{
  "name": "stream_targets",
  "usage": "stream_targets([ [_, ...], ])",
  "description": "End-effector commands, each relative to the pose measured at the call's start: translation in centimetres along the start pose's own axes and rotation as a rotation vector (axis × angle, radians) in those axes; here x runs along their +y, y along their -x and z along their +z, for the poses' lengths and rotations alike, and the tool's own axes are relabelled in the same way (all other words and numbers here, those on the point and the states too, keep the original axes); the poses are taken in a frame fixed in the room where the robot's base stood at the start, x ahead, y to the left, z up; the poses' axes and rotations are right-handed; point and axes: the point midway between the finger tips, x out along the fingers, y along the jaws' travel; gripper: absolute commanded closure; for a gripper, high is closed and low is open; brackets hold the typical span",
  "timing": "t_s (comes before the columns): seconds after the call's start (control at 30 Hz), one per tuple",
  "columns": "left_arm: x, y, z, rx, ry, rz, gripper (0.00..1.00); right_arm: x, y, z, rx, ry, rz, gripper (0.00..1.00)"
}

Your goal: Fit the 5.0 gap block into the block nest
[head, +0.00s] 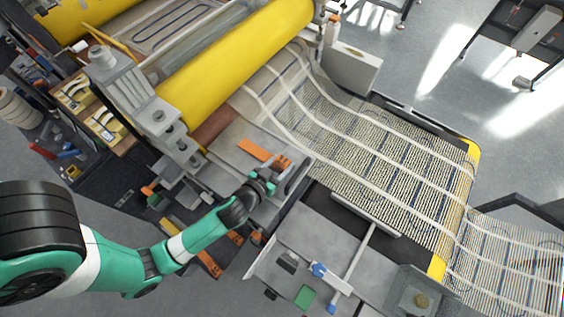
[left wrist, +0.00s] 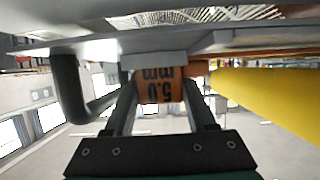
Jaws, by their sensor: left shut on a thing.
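My left gripper (head: 270,183) reaches in from the left to the grey side frame of the machine, beside the woven mesh. In the left wrist view the gripper (left wrist: 160,98) is shut on the orange 5.0 gap block (left wrist: 160,84). Its "5.0 mm" lettering appears upside down. A grey piece (left wrist: 153,60) sits directly above the block there and hides its top edge. I cannot tell whether this piece is the block nest, or whether the block is seated in it. In the head view I cannot make out the block clearly at the gripper. My right gripper is out of view.
The yellow roller (head: 237,62) and the mesh (head: 375,150) lie beyond the gripper. An orange flat bar (head: 257,151) lies close by. In the left wrist view a dark curved bar (left wrist: 78,90) is at left and a yellow cylinder (left wrist: 265,92) at right, with a grey plate overhead.

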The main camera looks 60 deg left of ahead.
Motion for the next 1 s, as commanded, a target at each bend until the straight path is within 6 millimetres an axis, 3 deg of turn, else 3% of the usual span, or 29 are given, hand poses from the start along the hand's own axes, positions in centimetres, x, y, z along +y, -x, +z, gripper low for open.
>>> stream_targets([
  [0.07, 0.0, -0.1, 0.3, 0.001, 0.000, 0.000, 1.00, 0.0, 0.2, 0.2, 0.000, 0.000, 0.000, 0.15],
  [0.1, 0.0, -0.1, 0.1, 0.000, 0.000, 0.000, 0.37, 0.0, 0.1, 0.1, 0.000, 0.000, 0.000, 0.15],
  [0.27, 0.0, -0.1, 0.2, -0.002, 0.000, -0.001, 0.09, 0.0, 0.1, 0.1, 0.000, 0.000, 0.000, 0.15],
  [0.73, 0.1, 0.4, 0.2, -0.001, -0.001, 0.002, 0.09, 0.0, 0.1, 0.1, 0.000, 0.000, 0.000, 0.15],
  [0.87, 0.1, 2.4, 0.3, -0.002, -0.003, 0.004, 0.09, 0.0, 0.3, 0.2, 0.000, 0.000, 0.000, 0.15],
  [1.0, 0.1, 5.9, 0.4, -0.002, -0.005, 0.006, 0.09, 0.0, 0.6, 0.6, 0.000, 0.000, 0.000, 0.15],
])
